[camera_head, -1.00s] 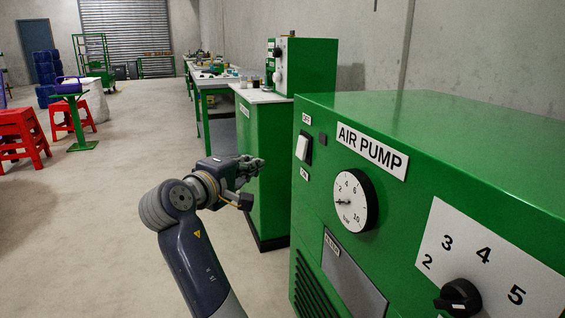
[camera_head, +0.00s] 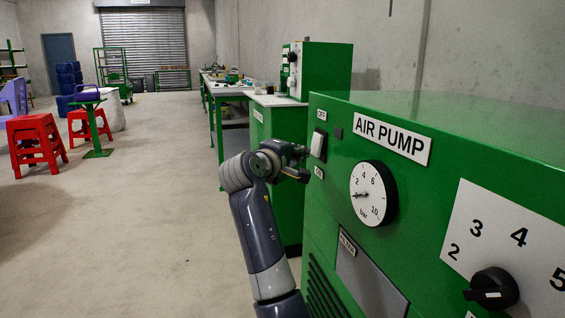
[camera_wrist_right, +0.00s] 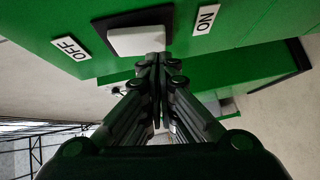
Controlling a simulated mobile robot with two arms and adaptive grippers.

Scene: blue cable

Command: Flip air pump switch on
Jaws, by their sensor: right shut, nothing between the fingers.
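The air pump (camera_head: 440,205) is a green cabinet on the right in the head view, labelled AIR PUMP. Its switch (camera_head: 318,144) is a white rocker in a dark frame, with an OFF label (camera_head: 321,115) above and an ON label (camera_head: 319,172) below. My right gripper (camera_head: 301,158) is shut and empty, just left of the switch. In the right wrist view, the shut fingertips (camera_wrist_right: 157,60) overlap the edge of the white rocker (camera_wrist_right: 138,41), nearer its ON end. I cannot tell whether they touch it. My left gripper is not in view.
The panel also has a round bar gauge (camera_head: 371,193) and a black numbered knob (camera_head: 492,288). A green cabinet with a white top (camera_head: 277,99) stands behind my right arm. Red stools (camera_head: 36,145) stand at the left.

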